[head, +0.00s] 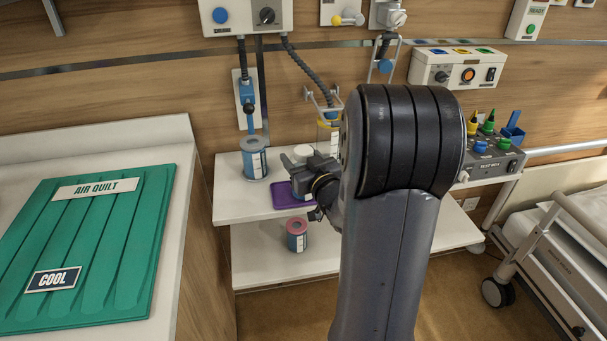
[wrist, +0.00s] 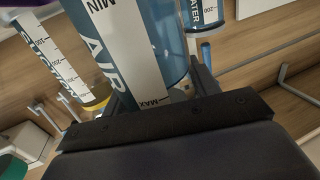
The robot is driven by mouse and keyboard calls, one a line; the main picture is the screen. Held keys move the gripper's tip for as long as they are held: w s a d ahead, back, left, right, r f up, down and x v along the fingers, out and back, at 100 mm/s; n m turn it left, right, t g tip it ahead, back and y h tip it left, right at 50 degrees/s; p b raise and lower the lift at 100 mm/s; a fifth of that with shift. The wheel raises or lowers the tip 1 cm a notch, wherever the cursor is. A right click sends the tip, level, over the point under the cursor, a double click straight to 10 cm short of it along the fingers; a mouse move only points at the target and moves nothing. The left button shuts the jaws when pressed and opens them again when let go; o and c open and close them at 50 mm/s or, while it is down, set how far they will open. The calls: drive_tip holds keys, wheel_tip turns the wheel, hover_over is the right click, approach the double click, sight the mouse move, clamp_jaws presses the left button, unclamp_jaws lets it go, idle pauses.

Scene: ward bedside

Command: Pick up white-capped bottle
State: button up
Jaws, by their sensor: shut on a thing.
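The white-capped bottle shows its pale cap (head: 303,152) in the head view, over the purple tray (head: 282,201) on the white shelf. My arm and gripper (head: 310,185) hide much of its body. In the wrist view, a blue bottle (wrist: 165,30) with a white MIN–MAX scale label fills the space between my fingers; its cap is out of view there. My gripper (wrist: 155,85) is shut on this bottle. I cannot tell whether its base touches the tray.
A grey-topped bottle (head: 254,160) stands left of the tray. A pink-topped bottle (head: 297,236) is on the lower shelf. A yellow-ringed bottle (head: 330,120) is in a wall holder behind. A control box (head: 492,165) is at right, a green quilt panel (head: 90,250) at left.

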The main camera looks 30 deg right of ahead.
drive_tip(key=c, duration=0.5)
